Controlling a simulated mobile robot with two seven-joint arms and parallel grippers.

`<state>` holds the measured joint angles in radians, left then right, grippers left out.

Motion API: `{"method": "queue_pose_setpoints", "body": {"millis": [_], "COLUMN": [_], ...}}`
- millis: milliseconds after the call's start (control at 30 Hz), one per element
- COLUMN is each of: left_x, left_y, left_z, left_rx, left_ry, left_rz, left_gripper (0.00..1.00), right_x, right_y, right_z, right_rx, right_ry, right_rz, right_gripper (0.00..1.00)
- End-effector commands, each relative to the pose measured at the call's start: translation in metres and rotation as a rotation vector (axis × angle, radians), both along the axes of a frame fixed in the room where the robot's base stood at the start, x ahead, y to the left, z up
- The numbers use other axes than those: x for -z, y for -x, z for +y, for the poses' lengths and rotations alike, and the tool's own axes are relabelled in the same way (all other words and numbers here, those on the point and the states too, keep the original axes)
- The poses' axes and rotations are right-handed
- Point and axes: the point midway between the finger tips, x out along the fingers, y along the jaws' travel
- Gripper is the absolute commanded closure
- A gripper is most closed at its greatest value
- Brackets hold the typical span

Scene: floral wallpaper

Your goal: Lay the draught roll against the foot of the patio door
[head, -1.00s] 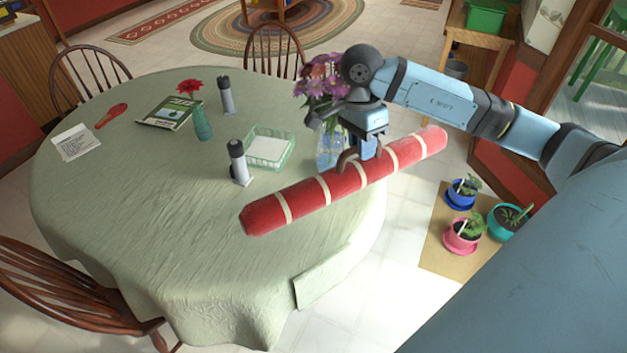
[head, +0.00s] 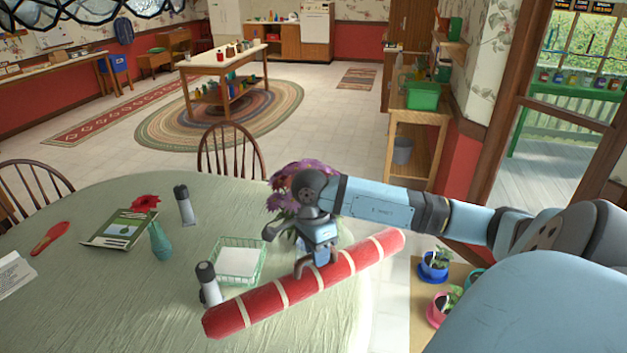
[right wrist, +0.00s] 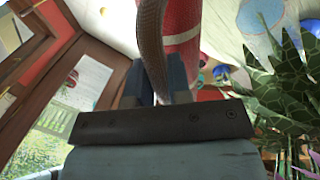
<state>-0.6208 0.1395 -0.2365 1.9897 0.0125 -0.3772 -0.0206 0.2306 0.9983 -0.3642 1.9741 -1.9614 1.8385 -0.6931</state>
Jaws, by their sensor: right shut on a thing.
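The draught roll (head: 290,290) is a red cylinder with cream bands, held slantwise above the right side of the round table. My right gripper (head: 318,262) is shut on its brown handle, near the roll's middle. In the right wrist view the handle (right wrist: 152,45) runs between the fingers, with the red roll (right wrist: 182,30) beyond it. The patio door (head: 560,130) is at the right, its glass showing a deck outside. The foot of the door is partly hidden behind my right arm. My left gripper is not in view.
The table (head: 120,290) carries a green basket (head: 238,262), dark-capped cylinders, a vase, a booklet (head: 118,230) and purple flowers. Potted plants (head: 435,263) stand on a mat (head: 425,300) right of the table. A wooden shelf unit (head: 418,130) stands near the door. Open tiled floor lies beyond.

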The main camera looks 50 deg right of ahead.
Motion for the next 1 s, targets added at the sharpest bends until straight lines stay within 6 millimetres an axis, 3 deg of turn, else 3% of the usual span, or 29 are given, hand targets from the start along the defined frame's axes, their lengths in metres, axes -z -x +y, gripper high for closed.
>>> {"method": "queue_pose_setpoints", "body": {"millis": [400, 600, 1000], "left_x": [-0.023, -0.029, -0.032], "left_y": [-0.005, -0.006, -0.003], "left_z": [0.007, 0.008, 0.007], "left_rx": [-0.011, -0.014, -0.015], "left_ry": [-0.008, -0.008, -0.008], "left_rz": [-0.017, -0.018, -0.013], "left_gripper": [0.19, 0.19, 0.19], "right_x": [0.106, 0.148, 0.185], "right_y": [0.0, 0.0, -0.001], "right_z": [0.001, 0.001, 0.001], "right_rx": [0.003, 0.001, 0.001], "right_ry": [-0.004, -0.002, -0.001], "right_rz": [0.003, 0.001, 0.001], "right_gripper": [1.0, 1.0, 1.0]}}
